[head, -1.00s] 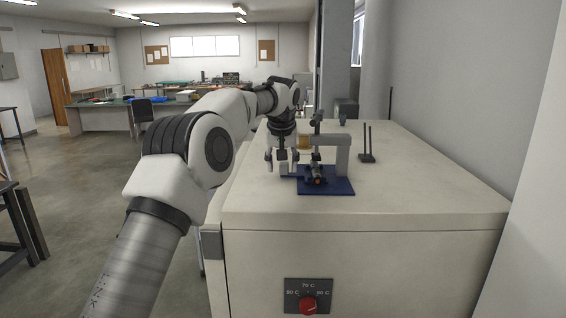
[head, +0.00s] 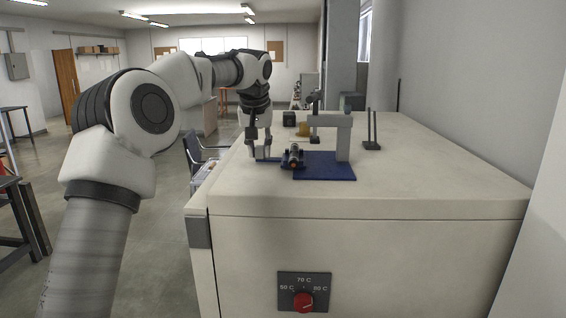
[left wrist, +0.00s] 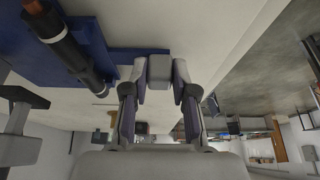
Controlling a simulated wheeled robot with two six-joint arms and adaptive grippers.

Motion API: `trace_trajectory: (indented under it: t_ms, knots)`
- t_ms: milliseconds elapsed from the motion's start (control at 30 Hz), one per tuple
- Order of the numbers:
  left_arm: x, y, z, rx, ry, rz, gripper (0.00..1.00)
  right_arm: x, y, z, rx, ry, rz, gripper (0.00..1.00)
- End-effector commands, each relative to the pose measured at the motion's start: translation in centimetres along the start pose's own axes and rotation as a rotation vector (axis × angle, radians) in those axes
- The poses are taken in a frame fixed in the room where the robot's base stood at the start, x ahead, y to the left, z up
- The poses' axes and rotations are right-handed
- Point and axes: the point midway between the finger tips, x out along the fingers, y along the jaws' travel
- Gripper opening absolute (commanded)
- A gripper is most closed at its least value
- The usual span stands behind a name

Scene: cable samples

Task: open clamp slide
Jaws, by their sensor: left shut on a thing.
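The clamp fixture has a dark blue base (head: 328,171) and a grey post with an overhanging arm (head: 343,140). A blue slide bar (head: 268,159) sticks out to its left; it also shows in the left wrist view (left wrist: 132,55). A grey block (left wrist: 160,70) sits at the bar's outer end. My left gripper (head: 258,153) is at that end, its two fingers (left wrist: 158,95) shut on the block from either side. A dark cable sample (head: 293,157) with a copper-coloured end lies at the base's left edge. My right gripper is in neither view.
The fixture stands on a cream cabinet (head: 430,185) with a red knob (head: 303,301) on its front. A dark two-pronged stand (head: 372,135) is to the right, a small brass-coloured item (head: 304,130) behind. The cabinet top at front right is clear.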

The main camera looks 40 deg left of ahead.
Motion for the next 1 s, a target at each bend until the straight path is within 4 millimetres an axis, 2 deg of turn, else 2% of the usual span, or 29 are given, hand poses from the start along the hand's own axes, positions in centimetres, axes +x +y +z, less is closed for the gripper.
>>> trace_trajectory:
  t_ms: [33,100,200,500,533,600,867,1000]
  knots:
    - [0.2,-1.4,0.1,-0.004,0.005,0.004,0.00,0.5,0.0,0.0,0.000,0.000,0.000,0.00]
    - [0.0,-2.7,0.0,-0.002,0.005,0.002,0.00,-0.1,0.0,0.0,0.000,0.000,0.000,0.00]
    - [0.1,-3.6,0.0,0.000,0.003,0.001,0.00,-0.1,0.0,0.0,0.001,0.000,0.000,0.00]
    - [0.2,-3.8,0.1,0.001,0.001,0.000,0.00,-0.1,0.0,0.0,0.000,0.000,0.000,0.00]
    - [0.2,-3.8,0.1,0.001,0.001,0.000,0.34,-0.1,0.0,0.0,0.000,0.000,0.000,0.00]
    - [0.2,-3.8,0.1,0.001,0.000,0.000,0.52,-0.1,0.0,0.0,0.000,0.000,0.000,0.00]
    - [0.1,-3.8,0.1,0.001,0.001,0.000,0.52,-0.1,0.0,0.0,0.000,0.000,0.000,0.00]
    - [-0.8,-3.7,0.0,0.001,0.002,0.000,0.52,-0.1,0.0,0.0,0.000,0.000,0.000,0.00]
